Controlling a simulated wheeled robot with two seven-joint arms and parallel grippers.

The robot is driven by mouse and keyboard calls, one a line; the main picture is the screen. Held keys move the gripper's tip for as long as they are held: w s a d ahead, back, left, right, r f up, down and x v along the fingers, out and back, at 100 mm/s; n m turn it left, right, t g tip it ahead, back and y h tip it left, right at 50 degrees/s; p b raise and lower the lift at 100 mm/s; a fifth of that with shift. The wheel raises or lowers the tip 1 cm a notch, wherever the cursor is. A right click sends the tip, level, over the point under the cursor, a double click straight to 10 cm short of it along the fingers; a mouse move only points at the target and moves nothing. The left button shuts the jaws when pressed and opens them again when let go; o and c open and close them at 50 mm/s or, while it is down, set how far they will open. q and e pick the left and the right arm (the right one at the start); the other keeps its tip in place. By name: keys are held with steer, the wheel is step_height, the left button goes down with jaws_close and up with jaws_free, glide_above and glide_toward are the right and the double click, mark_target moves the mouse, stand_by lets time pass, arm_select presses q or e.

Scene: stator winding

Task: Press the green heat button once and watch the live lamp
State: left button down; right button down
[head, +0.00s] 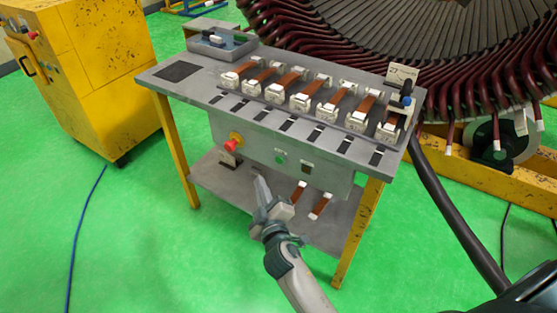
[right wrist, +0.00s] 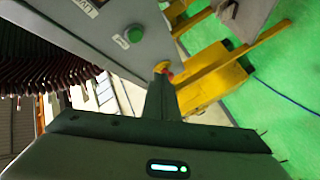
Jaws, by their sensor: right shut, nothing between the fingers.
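The green heat button (head: 280,159) is on the front panel of the grey workbench. It also shows in the right wrist view (right wrist: 135,35), ahead and to the left of the fingers. A small dark fitting (head: 306,168) right of the button appears to be the live lamp; no glow shows on it. In the right wrist view a label beginning "LIV" (right wrist: 90,8) is cut off by the top edge. My right gripper (head: 261,186) is shut and empty, in front of and below the button, apart from the panel. My left gripper is out of view.
A red emergency knob (head: 232,146) on a yellow base is left of the button. Copper-strapped clamps (head: 299,101) line the bench top (head: 190,88). Two strips (head: 320,206) lie on the lower shelf (head: 215,180). A yellow cabinet (head: 90,75) stands left; a large stator (head: 470,60) stands behind.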

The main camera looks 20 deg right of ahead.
mark_target(279, 160)
steer(key=w+d, duration=0.4)
steer(key=d, duration=0.1)
steer(key=shift+w+d+p, duration=0.15)
steer(key=shift+d+p, duration=0.1)
steer(key=shift+p, duration=0.1)
steer(key=shift+w+d, duration=0.1)
stand_by(2.0)
steer(key=shift+w+d, duration=0.15)
steer(key=shift+d, duration=0.05)
steer(key=shift+w+d, duration=0.25)
steer(key=shift+d, duration=0.1)
stand_by(1.0)
steer(key=shift+s+a, duration=0.5)
steer(key=shift+a, duration=0.15)
stand_by(0.3)
